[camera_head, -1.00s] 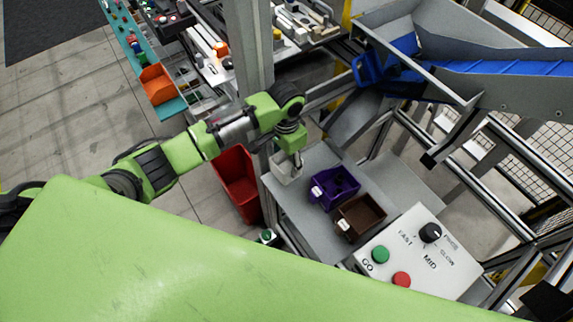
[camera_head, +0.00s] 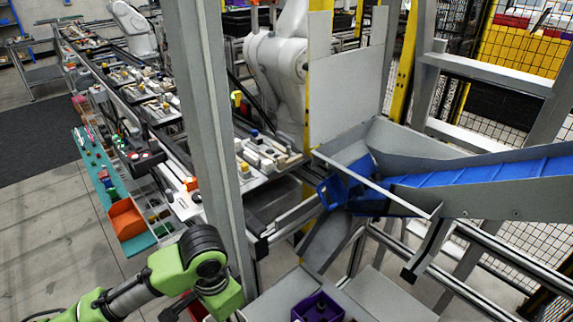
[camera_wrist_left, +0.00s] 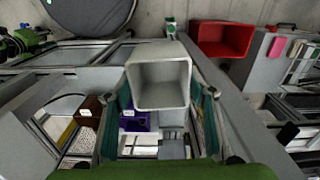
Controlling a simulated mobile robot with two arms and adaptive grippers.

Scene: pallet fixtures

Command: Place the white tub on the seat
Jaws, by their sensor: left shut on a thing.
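The white tub (camera_wrist_left: 160,82) shows large in the left wrist view, its open top facing the camera. My left gripper (camera_wrist_left: 165,95) is shut on it, with a teal finger on each side. In the head view only part of my left arm shows at the lower left; the gripper and the tub are out of that picture. A grey shelf (camera_head: 275,300) shows at the bottom of the head view. I cannot make out which surface is the seat. My right gripper is in neither view.
A purple bin (camera_head: 318,308) stands on the shelf, and a brown bin (camera_wrist_left: 88,112) is beside it in the wrist view. A red bin (camera_wrist_left: 224,40) is near the tub. A grey post (camera_head: 207,120) and a chute with a blue belt (camera_head: 480,178) stand close.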

